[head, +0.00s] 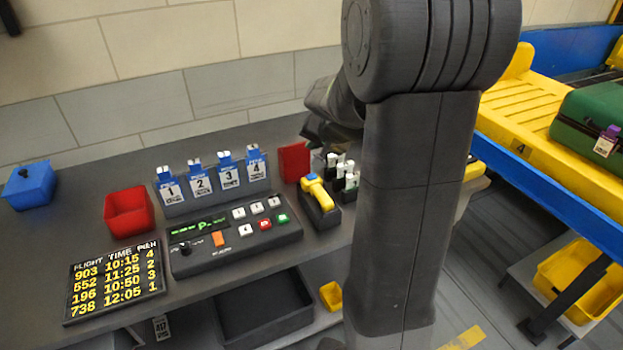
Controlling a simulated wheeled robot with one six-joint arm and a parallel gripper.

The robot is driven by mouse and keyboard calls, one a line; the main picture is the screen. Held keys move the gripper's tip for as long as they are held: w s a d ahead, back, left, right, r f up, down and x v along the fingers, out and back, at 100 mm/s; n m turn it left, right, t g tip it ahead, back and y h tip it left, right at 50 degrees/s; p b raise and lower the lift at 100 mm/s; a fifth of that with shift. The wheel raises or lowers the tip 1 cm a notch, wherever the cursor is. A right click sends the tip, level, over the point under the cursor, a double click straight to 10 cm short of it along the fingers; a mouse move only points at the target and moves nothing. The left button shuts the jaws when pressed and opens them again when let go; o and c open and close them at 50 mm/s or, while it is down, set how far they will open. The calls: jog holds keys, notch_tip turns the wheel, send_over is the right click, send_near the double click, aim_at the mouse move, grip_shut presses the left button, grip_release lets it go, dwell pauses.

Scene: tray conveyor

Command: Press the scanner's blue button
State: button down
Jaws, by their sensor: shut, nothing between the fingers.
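The scanner (315,192) is a yellow hand-held unit lying in a black cradle (325,217) on the grey counter, right of the control panel. My gripper (322,134) is dark and only partly in view, behind my large arm link. It is shut and empty, above and behind the scanner, apart from it. Its fingertips are hard to tell from the dark things below.
Several white-topped black items (349,178) stand close right of the scanner. A red block (294,161) is behind it. The control panel (235,238), numbered tag rack (213,188), red bin (129,213) and flight board (115,284) are left. A yellow conveyor (530,115) carries a green suitcase (592,125).

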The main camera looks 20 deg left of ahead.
jog(key=b, duration=0.6)
send_over(313, 181)
jog(key=shift+f, duration=3.6)
jog(key=shift+f+b, duration=0.35)
jog(key=shift+f, duration=0.05)
jog(key=shift+f+b, duration=0.4)
jog(key=shift+b, duration=0.05)
jog(key=shift+r+p, duration=0.6)
jog(key=shift+r, duration=0.25)
notch_tip(313, 181, up, 5)
jog(key=p, duration=0.4)
